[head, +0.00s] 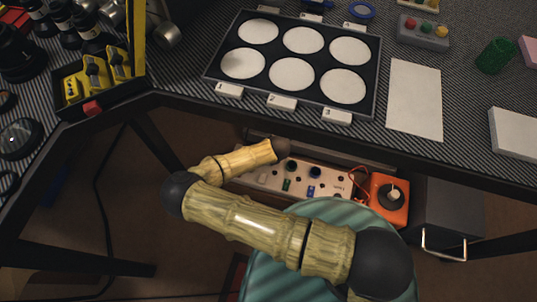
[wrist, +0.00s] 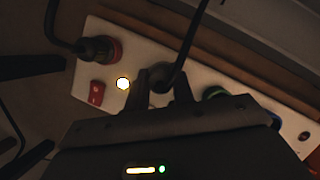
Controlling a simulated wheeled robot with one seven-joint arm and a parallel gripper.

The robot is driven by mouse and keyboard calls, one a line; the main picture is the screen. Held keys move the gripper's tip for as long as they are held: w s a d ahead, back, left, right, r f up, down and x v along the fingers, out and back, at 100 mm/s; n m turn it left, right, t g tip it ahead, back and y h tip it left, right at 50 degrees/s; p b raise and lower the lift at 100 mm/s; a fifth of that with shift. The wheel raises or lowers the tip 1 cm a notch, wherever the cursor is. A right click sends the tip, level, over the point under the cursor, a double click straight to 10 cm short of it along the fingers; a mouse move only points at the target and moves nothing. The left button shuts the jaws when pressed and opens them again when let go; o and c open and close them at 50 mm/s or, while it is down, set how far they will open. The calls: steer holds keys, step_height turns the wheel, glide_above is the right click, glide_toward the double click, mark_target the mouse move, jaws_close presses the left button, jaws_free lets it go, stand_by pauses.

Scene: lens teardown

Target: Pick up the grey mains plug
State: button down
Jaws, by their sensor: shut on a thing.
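In the wrist view my gripper (wrist: 160,88) is shut on the grey mains plug (wrist: 161,80), with one dark finger on each side of it. A dark cable runs up from the plug. The plug is at the white socket strip (wrist: 135,45); the dim light hides whether its pins are still in the socket. In the head view the strip (head: 328,184) is under the bench, and my forearm reaches towards it. My fingers and the grey plug cannot be made out there.
A dark plug (wrist: 98,49) sits in a red-ringed socket, near a red switch (wrist: 96,93) and a lit lamp (wrist: 123,84). Green (wrist: 215,93) and blue (wrist: 276,120) sockets lie to the right. An orange box (head: 389,199) stands beside the strip, below the bench edge (head: 460,165).

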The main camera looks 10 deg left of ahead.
step_height(320, 180, up, 10)
steer(key=p, duration=0.5)
stand_by(0.3)
step_height(320, 180, up, 2)
steer(key=shift+p, duration=1.1)
